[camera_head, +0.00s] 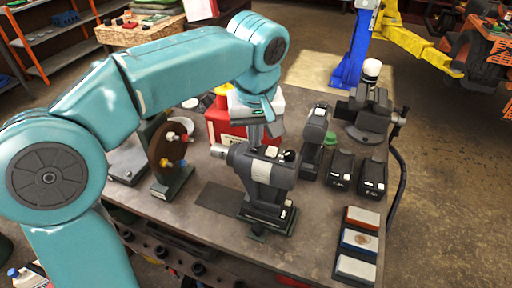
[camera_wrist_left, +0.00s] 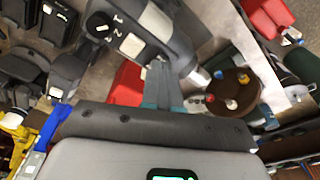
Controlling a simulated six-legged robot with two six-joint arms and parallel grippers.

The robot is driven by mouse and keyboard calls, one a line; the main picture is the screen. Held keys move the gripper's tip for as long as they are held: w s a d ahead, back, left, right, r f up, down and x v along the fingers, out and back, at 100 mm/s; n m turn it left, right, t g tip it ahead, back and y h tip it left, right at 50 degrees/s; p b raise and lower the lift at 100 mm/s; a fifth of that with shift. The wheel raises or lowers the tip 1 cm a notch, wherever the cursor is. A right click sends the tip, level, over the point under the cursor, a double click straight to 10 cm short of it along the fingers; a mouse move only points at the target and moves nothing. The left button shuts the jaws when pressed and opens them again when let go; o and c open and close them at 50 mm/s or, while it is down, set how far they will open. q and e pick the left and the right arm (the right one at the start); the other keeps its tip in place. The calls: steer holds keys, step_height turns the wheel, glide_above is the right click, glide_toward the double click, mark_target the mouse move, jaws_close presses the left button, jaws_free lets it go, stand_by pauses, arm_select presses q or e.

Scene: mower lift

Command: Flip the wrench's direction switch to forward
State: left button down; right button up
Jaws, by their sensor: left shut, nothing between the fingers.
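The wrench (camera_head: 264,172), a dark grey power tool with a light label, stands upright on its black base on the workbench (camera_head: 215,245). Its nose points left in the head view. In the left wrist view the wrench (camera_wrist_left: 155,30) fills the upper middle, with the marks 1 and 2 and a dark knob on its housing. My left gripper (camera_head: 262,132) points down just above and behind the wrench's top. In the left wrist view its fingers (camera_wrist_left: 162,88) are together and empty beside the housing. Contact and the direction switch's position cannot be told. My right gripper is out of view.
A red container (camera_head: 222,128) stands behind the wrench, a disc stand (camera_head: 168,155) to its left. To the right are a second power tool (camera_head: 313,130), two batteries (camera_head: 341,168), a vise (camera_head: 366,118) and a block with coloured bars (camera_head: 358,242). The bench front is partly clear.

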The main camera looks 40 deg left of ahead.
arm_select(q)
steer(key=shift+f+b, duration=0.5)
steer(key=shift+f, duration=0.15)
steer(key=shift+r, duration=0.1)
step_height(320, 180, up, 7)
steer(key=p, duration=0.6)
steer(key=shift+p, duration=0.35)
steer(key=shift+s, duration=0.1)
stand_by(0.4)
